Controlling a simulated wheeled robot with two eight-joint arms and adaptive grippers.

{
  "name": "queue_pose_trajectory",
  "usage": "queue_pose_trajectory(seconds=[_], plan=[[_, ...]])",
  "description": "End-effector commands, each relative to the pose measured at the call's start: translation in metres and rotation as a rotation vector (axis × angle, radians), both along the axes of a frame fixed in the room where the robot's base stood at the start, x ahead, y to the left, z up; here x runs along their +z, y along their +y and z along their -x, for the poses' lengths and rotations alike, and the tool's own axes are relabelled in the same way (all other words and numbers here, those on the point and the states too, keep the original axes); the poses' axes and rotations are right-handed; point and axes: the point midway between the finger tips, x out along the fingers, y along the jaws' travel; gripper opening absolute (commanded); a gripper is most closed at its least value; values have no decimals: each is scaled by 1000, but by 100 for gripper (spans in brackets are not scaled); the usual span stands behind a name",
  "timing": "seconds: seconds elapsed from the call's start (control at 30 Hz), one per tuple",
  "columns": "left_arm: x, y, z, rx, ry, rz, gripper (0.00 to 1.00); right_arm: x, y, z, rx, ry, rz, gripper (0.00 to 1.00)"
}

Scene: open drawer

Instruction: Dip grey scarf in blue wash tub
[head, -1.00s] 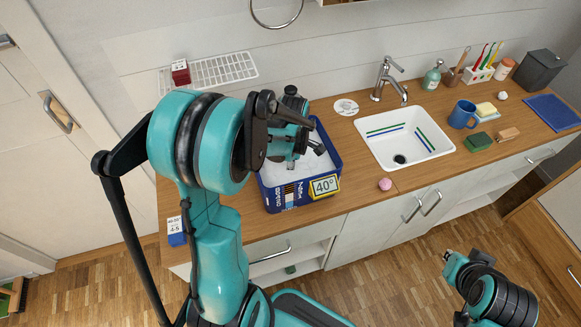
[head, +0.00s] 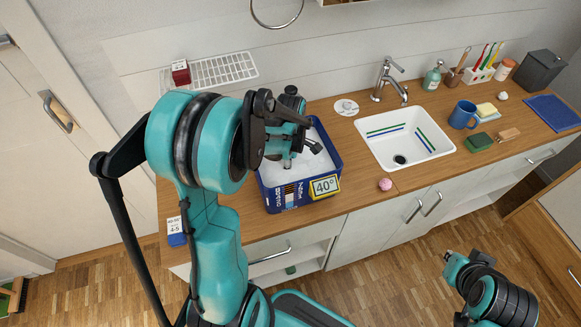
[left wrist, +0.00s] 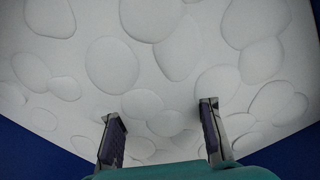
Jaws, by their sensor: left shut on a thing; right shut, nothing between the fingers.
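The blue wash tub (head: 270,198) stands on the wooden counter, filled with white foam (head: 315,165) and marked with a 40° label. My left gripper (head: 289,161) is over and within the tub's outline, pointing down, partly hidden by my own arm. In the left wrist view its two fingers (left wrist: 160,115) stand apart against the foam, with the tub's blue wall at the corners. I cannot make out the grey scarf in any view; what the left fingers hold is hidden. My right gripper (head: 447,257) is shut and empty, low at the right in front of the cabinets.
A white sink (head: 440,150) with a tap (head: 389,80) is right of the tub. A pink ball (head: 385,184) lies near the counter's front edge. A blue mug (head: 462,115), green sponge (head: 478,142) and blue mat (head: 553,112) are farther right. A white rack (head: 225,70) is behind.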

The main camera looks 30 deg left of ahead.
Motion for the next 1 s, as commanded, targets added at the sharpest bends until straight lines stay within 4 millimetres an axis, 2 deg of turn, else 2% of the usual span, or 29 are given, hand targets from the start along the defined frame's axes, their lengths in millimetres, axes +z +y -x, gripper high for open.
queue_pose_trajectory(seconds=[0.23,0.33,1.0], plan=[[0,0,0,0,0,0,10,0,0,0,0,0,0,0],[6,0,0,0,0,0,10,5,0,0,0,0,0,0],[120,0,0,0,0,0,10,92,0,0,0,0,0,0]])
